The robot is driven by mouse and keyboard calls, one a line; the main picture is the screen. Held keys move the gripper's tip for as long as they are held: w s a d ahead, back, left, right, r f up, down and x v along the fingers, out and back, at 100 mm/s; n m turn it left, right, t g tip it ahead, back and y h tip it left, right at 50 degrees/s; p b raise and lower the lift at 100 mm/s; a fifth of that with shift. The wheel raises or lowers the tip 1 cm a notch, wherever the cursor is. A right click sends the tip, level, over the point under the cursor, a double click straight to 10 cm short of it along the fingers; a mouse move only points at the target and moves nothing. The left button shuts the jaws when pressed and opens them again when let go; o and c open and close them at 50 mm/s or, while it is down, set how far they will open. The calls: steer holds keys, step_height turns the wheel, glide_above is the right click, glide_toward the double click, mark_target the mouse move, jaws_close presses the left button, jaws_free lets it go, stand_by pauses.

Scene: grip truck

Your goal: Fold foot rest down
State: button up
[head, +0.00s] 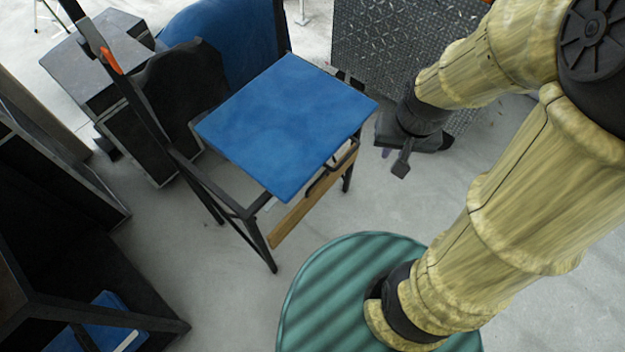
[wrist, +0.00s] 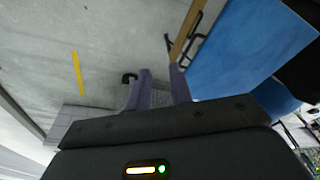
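A chair with a blue seat (head: 285,125) and dark metal frame stands in the middle of the head view. Its foot rest, a wooden board (head: 312,207) with a black bracket (head: 325,178), sits upright below the seat's front edge. My gripper (head: 391,152) is to the right of the chair, apart from it. In the wrist view the two fingers of my gripper (wrist: 161,82) are spread with nothing between them. The foot rest board (wrist: 186,33) and the blue seat (wrist: 238,48) show just beyond the right finger.
A blue chair back (head: 228,35) and dark cases (head: 100,70) stand behind the chair. A grey diamond-plate panel (head: 385,45) is behind my arm. Dark shelving (head: 60,215) is at the left. Grey floor (head: 185,265) in front of the chair is clear.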

mark_target(317, 190)
steer(key=w+a+f+m+g+y+b, duration=0.15)
steer(key=f+m+y+b, duration=0.25)
steer(key=f+m+b, duration=0.85)
steer(key=w+a+f+m+g+y+b, duration=0.1)
steer(key=w+f+m+g+y+b, duration=0.2)
steer(key=f+m+b, duration=0.95)
steer(key=w+d+f+m+t+y+b, duration=0.1)
steer(key=w+f+m+t+y+b, duration=0.2)
steer(key=f+m, duration=0.4)
steer(key=w+d+f+m+t+y+b, duration=0.1)
steer(key=w+f+m+t+y+b, duration=0.2)
steer(key=f, duration=1)
steer(key=w+m+y+b, duration=0.1)
steer(key=w+m+y, duration=0.1)
steer(key=w+m, duration=0.1)
steer(key=shift+w+m, duration=0.4)
steer(key=shift+w, duration=0.05)
steer(key=shift+a+t, duration=0.15)
steer(key=shift+t, duration=0.1)
steer(key=b+x, duration=0.5)
steer(key=x, duration=1.2)
steer(key=shift+a, duration=0.15)
steer(key=shift+r, duration=0.15)
